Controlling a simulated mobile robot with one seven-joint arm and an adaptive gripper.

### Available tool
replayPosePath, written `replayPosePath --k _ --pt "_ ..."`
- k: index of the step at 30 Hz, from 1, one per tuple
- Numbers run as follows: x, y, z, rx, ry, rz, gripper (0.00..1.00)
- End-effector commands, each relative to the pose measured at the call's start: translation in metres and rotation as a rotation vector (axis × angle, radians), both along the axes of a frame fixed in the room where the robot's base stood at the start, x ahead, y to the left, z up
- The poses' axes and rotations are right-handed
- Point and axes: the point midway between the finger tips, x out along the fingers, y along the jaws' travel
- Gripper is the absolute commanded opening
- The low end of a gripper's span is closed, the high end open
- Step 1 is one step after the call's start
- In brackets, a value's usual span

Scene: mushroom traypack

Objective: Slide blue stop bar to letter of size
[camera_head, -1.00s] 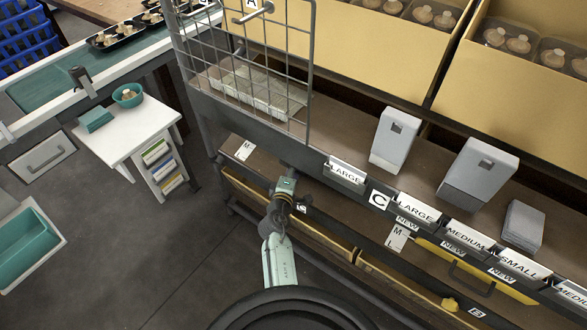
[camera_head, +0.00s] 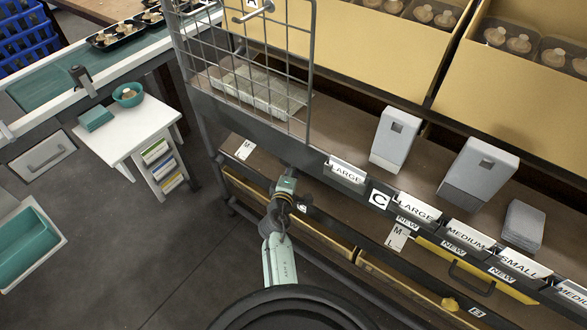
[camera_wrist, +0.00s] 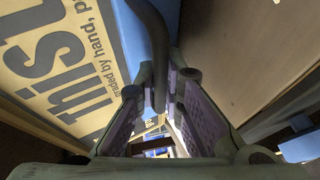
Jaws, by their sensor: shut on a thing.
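In the wrist view my gripper (camera_wrist: 160,92) is shut, its two purple-padded fingers on either side of a dark bent rod (camera_wrist: 158,45). A blue block (camera_wrist: 128,35) stands behind the rod at the top; whether the two are one piece, the stop bar, I cannot tell. In the head view my gripper (camera_head: 288,180) reaches in under the shelf's front edge, and its fingertips are hidden. A white card with M (camera_head: 244,150) lies left of it, and a small L label (camera_head: 302,208) sits just below right. Another card reads M and L (camera_head: 398,237).
A wire grid (camera_head: 245,70) rises just above my arm. A white cart (camera_head: 135,130) stands left. A blue piece (camera_wrist: 300,147) shows at lower right in the wrist view.

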Motion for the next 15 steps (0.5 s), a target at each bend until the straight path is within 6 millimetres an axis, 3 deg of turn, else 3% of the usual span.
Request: replayPosePath --k 4,9,15 --pt "-0.013 0.010 -0.010 -0.001 0.000 0.002 0.00" --pt "-0.045 0.034 -0.024 0.000 0.000 0.005 0.00" --pt "-0.068 0.050 -0.027 0.002 -0.001 0.003 0.00"
